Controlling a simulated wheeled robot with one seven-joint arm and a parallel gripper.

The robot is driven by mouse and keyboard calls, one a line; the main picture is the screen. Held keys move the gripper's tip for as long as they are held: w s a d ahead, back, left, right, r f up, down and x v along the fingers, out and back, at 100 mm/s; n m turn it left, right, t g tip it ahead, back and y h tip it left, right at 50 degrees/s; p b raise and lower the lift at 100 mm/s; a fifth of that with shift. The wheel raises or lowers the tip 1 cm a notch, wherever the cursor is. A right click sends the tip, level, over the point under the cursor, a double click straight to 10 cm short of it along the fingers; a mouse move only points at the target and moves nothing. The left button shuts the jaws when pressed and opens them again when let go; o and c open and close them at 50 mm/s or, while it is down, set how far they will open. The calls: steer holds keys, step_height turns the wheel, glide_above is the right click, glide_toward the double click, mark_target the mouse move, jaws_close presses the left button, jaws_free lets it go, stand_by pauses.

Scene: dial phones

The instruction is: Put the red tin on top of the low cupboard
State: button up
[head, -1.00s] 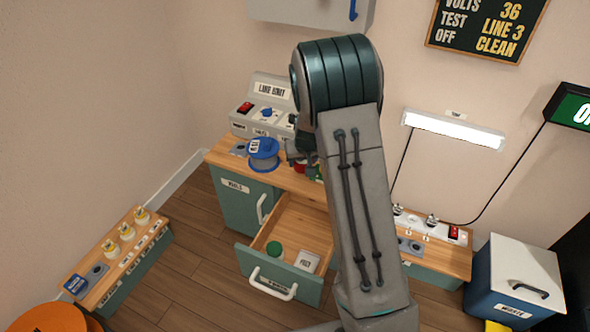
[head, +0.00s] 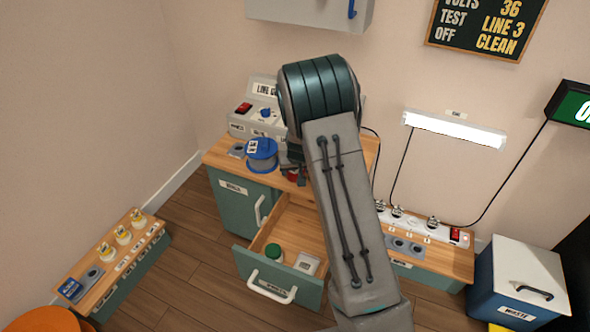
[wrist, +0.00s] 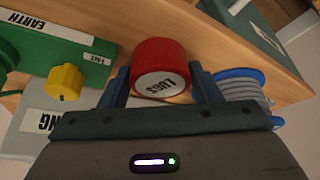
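The red tin (wrist: 161,58), with a white lid label, is between the two fingers of my gripper (wrist: 161,75) in the wrist view. Both fingers meet its sides, and it appears raised over the wooden counter. In the head view the tin (head: 291,176) shows as a small red patch under my gripper (head: 294,165), partly hidden by my arm. Low wooden-topped units stand at the lower left (head: 85,298) and at the right (head: 450,265). No label I can read tells which is the low cupboard.
The counter (head: 222,160) holds a blue spool (head: 262,154) and a grey line unit (head: 240,130). Its drawer (head: 280,287) is open, with a green-lidded pot (head: 273,252) inside. A green box with a yellow knob (wrist: 64,82) is close to my gripper. A blue-and-white bin (head: 515,285) stands far right.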

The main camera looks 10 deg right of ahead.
steer(key=shift+r, duration=0.15)
steer(key=shift+r+p, duration=0.3)
steer(key=s+a+r+g+y+p, duration=0.1)
steer(key=s+a+r+g+p, duration=0.15)
steer(key=s+r, duration=1.6)
steer(key=s+d+r, duration=0.1)
steer(key=s, duration=0.7)
steer(key=s+d+r, duration=0.1)
steer(key=s+r, duration=0.1)
steer(key=s, duration=0.7)
steer(key=shift+r+n+g+h+p, duration=0.25)
steer(key=shift+n+g+h+p, duration=0.05)
steer(key=shift+g+h, duration=0.15)
